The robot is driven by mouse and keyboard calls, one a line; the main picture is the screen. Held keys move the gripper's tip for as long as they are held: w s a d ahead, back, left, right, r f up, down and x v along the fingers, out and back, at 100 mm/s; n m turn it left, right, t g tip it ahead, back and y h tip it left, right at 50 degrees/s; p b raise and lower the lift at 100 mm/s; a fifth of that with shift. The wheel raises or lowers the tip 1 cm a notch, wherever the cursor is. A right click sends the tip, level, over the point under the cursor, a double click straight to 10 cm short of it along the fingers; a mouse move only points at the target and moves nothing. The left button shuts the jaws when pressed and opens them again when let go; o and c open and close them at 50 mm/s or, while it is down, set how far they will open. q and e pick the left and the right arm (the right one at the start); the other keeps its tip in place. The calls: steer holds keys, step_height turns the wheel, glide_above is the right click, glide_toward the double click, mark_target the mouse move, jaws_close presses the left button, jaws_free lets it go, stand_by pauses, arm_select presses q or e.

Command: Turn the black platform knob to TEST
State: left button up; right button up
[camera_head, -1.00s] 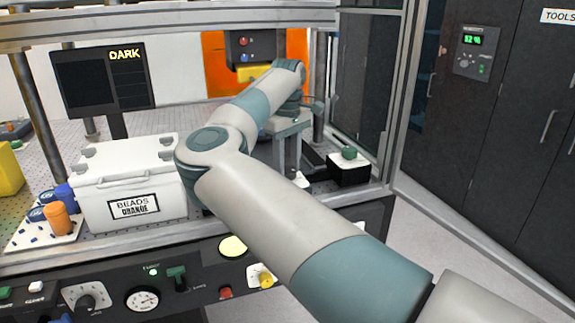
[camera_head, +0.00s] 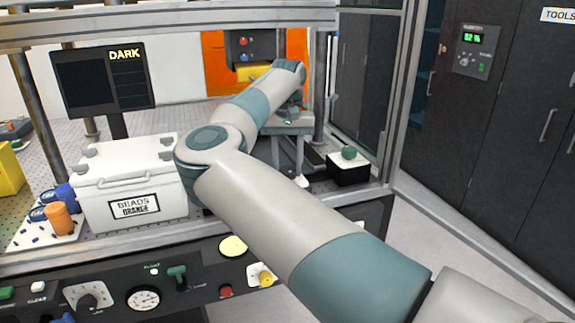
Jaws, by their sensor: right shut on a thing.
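My right arm reaches over the front rail into the frame, and its gripper (camera_head: 292,108) points down at the top of the small grey platform (camera_head: 288,129). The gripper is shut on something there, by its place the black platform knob. The knob is hidden by the fingers and wrist, so I cannot read where it points or see a TEST mark. My left gripper is not in view.
A white box labelled BEADS ORANGE (camera_head: 133,188) stands left of my arm. A monitor (camera_head: 100,82) reads DARK. A black box with a green knob (camera_head: 348,170) stands right of the platform. The control panel (camera_head: 110,290) runs along the front.

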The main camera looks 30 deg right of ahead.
mark_target(287, 169)
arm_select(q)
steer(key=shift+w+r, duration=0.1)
arm_select(e)
steer(key=shift+w+r+m, duration=0.1)
steer(key=shift+r+m, duration=0.05)
steer(key=shift+m, duration=0.15)
steer(key=o, duration=1.1)
steer(key=shift+c, duration=0.2)
steer(key=shift+r, duration=0.6)
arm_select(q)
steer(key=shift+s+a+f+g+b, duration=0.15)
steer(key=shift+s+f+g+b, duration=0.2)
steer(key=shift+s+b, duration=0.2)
arm_select(e)
step_height(287, 169, up, 16)
